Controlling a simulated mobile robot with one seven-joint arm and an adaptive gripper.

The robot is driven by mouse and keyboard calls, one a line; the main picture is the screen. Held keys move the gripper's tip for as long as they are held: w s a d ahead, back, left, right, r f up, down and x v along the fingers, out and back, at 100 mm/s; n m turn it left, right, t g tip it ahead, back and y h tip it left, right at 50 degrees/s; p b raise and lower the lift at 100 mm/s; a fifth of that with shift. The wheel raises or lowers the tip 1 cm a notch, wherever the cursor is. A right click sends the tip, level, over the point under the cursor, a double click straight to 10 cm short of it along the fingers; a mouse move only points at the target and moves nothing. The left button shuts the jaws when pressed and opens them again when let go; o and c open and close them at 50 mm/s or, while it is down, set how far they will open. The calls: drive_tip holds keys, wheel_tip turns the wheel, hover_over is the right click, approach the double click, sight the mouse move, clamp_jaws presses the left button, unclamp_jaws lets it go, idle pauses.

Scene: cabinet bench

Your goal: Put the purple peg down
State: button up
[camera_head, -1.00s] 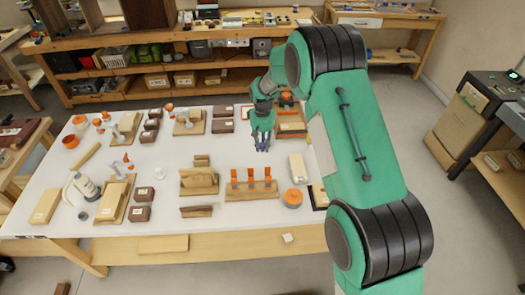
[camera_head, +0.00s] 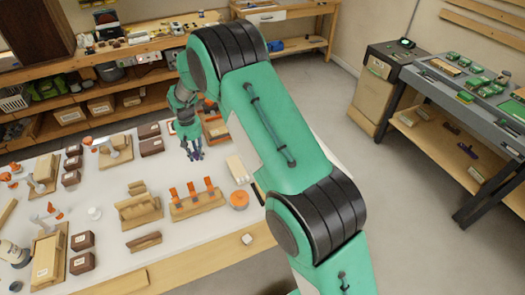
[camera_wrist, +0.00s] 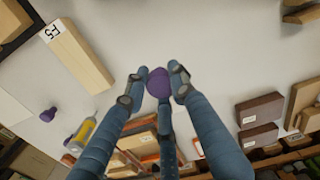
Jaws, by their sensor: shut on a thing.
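The purple peg (camera_wrist: 158,82) is between the fingertips of my gripper (camera_wrist: 157,88) in the wrist view. My gripper is shut on it, and its rounded purple end faces the camera. In the head view my gripper (camera_head: 193,153) hangs over the back right part of the white table (camera_head: 185,232). The peg is too small there to make out clearly. I cannot tell whether the peg touches the table. A second small purple piece (camera_wrist: 48,114) lies on the table at the left of the wrist view.
Brown boxes (camera_wrist: 260,110) stand to the right in the wrist view. A wooden rack with orange clips (camera_head: 198,203) and an orange round piece (camera_head: 239,200) stand nearer the front. Bare table lies around the peg.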

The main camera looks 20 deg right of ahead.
drive_tip(key=s+d+f+m, duration=0.1)
drive_tip(key=s+d+m, duration=0.5)
drive_tip(key=d, duration=1)
drive_tip(key=s+d+f+m, duration=0.2)
drive_tip(key=s+d+m, duration=0.4)
drive_tip(key=d, duration=1)
drive_tip(key=s+d+f+m, duration=0.1)
drive_tip(key=s+d+m, duration=0.5)
drive_tip(key=d, duration=1)
drive_tip(key=shift+s+f+m, duration=0.1)
drive_tip(key=shift+f+m, duration=0.3)
drive_tip(key=shift+m, duration=0.4)
drive_tip(key=shift+d, duration=0.1)
drive_tip(key=w+d+b, duration=0.1)
drive_tip(key=w+d, duration=0.1)
drive_tip(key=w, duration=0.2)
drive_tip(key=w+d+f+b, duration=0.1)
drive_tip(key=w+d, duration=0.2)
drive_tip(key=w, duration=0.2)
drive_tip(key=w+d, duration=0.2)
drive_tip(key=w, duration=0.3)
drive_tip(key=shift+w+d+f+b, duration=0.1)
drive_tip(key=shift+d+f+b, duration=0.1)
drive_tip(key=shift+b, duration=0.2)
drive_tip(key=shift+f+b, duration=0.55)
drive_tip(key=shift+f, duration=1.25)
drive_tip(key=shift+f, duration=0.1)
